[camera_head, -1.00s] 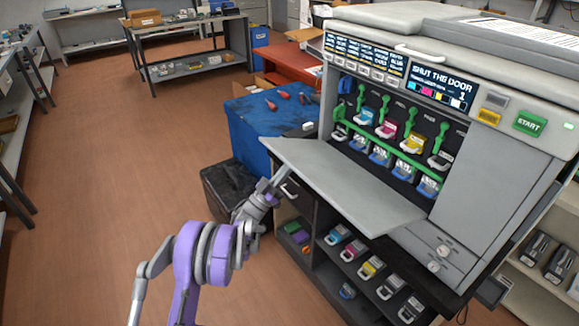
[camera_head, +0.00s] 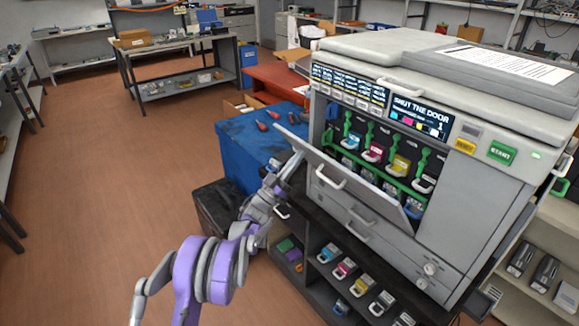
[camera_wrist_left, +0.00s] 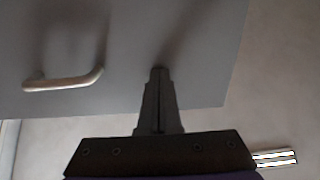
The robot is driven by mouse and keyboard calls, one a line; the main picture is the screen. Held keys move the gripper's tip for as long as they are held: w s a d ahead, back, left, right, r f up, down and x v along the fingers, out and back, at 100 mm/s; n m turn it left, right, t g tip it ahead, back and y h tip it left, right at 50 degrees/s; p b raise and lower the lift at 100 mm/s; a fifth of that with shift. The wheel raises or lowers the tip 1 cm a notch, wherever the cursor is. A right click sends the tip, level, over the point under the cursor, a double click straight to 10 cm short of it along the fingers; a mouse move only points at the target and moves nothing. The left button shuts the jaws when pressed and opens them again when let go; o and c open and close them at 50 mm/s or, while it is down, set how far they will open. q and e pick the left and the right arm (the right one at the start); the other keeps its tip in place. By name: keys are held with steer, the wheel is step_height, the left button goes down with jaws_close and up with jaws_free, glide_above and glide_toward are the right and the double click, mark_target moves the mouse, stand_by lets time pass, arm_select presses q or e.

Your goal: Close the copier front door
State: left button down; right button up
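The copier (camera_head: 480,180) stands at the right, and its screen reads "SHUT THE DOOR". Its grey front door (camera_head: 365,189) is hinged along the bottom and stands tilted partway up, with a gap at its top. The toner cartridges (camera_head: 399,166) and green levers behind it still show over its upper edge. My left gripper (camera_head: 294,166) is at the door's left end, on its outer side. In the left wrist view, the gripper's fingers (camera_wrist_left: 158,85) are together with nothing between them, against or very near the door panel (camera_wrist_left: 200,45). The door's handle (camera_wrist_left: 63,80) is to their left. My right gripper is out of view.
A blue cabinet (camera_head: 235,150) with red-handled tools on top stands left of the copier, with a black bin (camera_head: 215,208) before it. A lower shelf holds several cartridges (camera_head: 345,268). The floor (camera_head: 110,170) at the left is clear.

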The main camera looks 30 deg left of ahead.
arm_select(q)
steer(key=shift+x, duration=0.8)
steer(key=shift+r, duration=0.1)
steer(key=x, duration=0.1)
steer(key=p+x, duration=0.1)
steer(key=x, duration=0.1)
steer(key=p+x, duration=0.1)
steer(key=x, duration=0.1)
steer(key=shift+w+d, duration=0.25)
steer(key=shift+w, duration=0.2)
steer(key=shift+w+d, duration=0.15)
steer(key=shift+w, duration=0.25)
steer(key=shift+s, duration=0.1)
